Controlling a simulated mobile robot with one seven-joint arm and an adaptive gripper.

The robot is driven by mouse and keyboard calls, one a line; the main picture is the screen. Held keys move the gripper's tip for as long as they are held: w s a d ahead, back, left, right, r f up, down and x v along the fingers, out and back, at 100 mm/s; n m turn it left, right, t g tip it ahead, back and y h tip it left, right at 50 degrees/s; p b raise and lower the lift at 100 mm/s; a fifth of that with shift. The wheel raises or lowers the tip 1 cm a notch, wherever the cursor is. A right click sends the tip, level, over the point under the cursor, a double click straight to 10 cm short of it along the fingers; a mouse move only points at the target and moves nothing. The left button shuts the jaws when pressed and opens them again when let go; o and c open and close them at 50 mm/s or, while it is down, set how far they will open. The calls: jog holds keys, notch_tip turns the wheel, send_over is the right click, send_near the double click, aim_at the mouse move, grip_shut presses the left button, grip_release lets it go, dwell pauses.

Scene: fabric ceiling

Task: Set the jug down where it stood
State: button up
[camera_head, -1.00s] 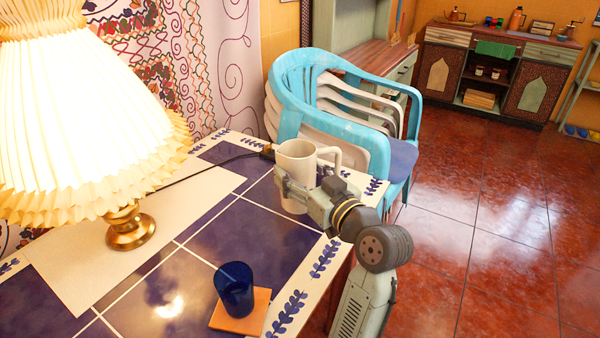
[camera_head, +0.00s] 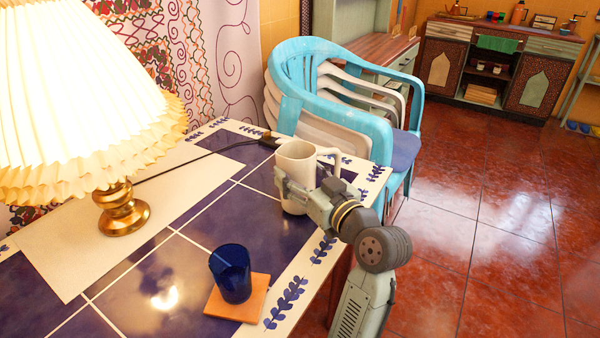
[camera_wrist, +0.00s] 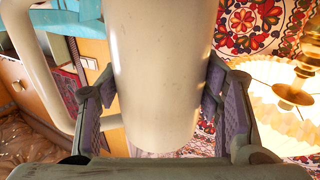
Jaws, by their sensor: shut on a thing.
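The jug (camera_head: 297,161) is cream-white, with an open top and a handle on its right side in the head view. My gripper (camera_head: 292,188) is shut on its body at the far right part of the tiled table. The jug looks upright. I cannot tell whether its base touches the table or hangs just above it. In the wrist view the jug (camera_wrist: 158,70) fills the middle, between the two dark finger pads of my gripper (camera_wrist: 160,112), with its handle to the left.
A blue glass (camera_head: 231,272) stands on an orange coaster (camera_head: 250,300) near the table's front edge. A lit lamp (camera_head: 122,208) stands on a cream runner (camera_head: 60,255), its cord running toward the jug. Stacked plastic chairs (camera_head: 345,120) stand close behind. Blue tiles left of the jug are clear.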

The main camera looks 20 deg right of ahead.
jog(key=shift+f+b, duration=0.45)
jog(key=shift+b, duration=0.05)
jog(key=o, duration=1.9)
jog(key=shift+c, duration=0.2)
jog(key=shift+f, duration=0.1)
jog(key=v, duration=1.2)
